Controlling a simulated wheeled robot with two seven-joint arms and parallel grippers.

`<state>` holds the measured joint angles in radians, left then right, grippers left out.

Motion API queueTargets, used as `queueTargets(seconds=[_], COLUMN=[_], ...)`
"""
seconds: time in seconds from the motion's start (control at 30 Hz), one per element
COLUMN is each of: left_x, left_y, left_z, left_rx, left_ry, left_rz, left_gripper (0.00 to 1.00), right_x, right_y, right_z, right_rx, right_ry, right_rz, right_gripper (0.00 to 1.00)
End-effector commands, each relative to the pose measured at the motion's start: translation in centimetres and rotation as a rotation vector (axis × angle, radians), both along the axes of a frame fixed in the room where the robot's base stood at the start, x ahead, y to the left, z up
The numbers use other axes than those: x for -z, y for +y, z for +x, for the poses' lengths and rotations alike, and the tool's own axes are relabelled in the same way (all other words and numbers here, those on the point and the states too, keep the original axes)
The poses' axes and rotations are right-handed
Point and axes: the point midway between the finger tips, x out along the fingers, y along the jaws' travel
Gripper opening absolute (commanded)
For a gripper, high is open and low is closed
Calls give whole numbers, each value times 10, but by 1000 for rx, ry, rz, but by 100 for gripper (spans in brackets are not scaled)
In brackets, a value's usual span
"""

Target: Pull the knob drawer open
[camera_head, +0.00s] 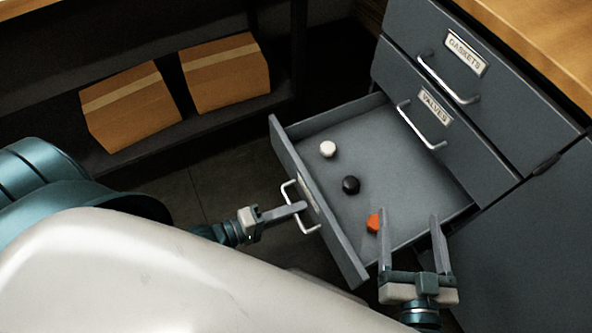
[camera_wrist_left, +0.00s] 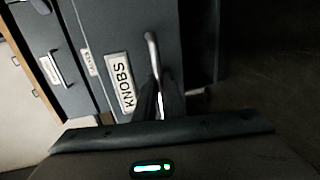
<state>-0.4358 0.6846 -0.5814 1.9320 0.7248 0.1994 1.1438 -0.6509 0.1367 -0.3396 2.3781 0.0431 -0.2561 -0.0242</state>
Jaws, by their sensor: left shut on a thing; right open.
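The knob drawer (camera_head: 345,245) is pulled out from the grey cabinet, below the valves drawer. Its label (camera_wrist_left: 121,84) reads KNOBS in the left wrist view. Inside lie a white knob (camera_head: 327,149), a black knob (camera_head: 351,185) and an orange knob (camera_head: 374,222), apart from each other. My left gripper (camera_head: 303,207) is shut on the drawer's handle (camera_head: 290,188), which also shows in the left wrist view (camera_wrist_left: 152,50). My right gripper (camera_head: 411,215) is open and empty, its fingers over the drawer's near side, close to the orange knob.
The gaskets drawer (camera_head: 483,65) and valves drawer (camera_head: 455,130) above are shut, with handles sticking out. Two cardboard boxes (camera_head: 130,106) (camera_head: 225,73) sit on a dark shelf at the left. Bare floor shows between shelf and drawer. A wooden top edges the cabinet.

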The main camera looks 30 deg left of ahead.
Motion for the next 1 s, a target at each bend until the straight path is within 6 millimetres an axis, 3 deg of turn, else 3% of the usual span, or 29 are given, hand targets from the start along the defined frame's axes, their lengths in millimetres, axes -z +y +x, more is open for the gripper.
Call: queueTargets(seconds=[0.03,0.07,0.1,0.67,1.0], left_x=[1,1,1,0,-6], left_y=[1,1,1,1,18], left_z=[0,0,0,-1,-24], left_rx=[-1,-1,-1,0,1], left_ry=[0,0,0,1,4], left_rz=[2,2,2,1,3], left_gripper=[0,12,17,17,17], right_x=[0,0,0,-1,6], right_y=[0,0,0,0,-1], right_z=[0,0,0,0,-1], right_rx=[0,0,0,0,-2], right_ry=[-1,-1,-1,-3,38], right_rz=[0,0,0,1,-12], right_gripper=[76,76,76,76,76])
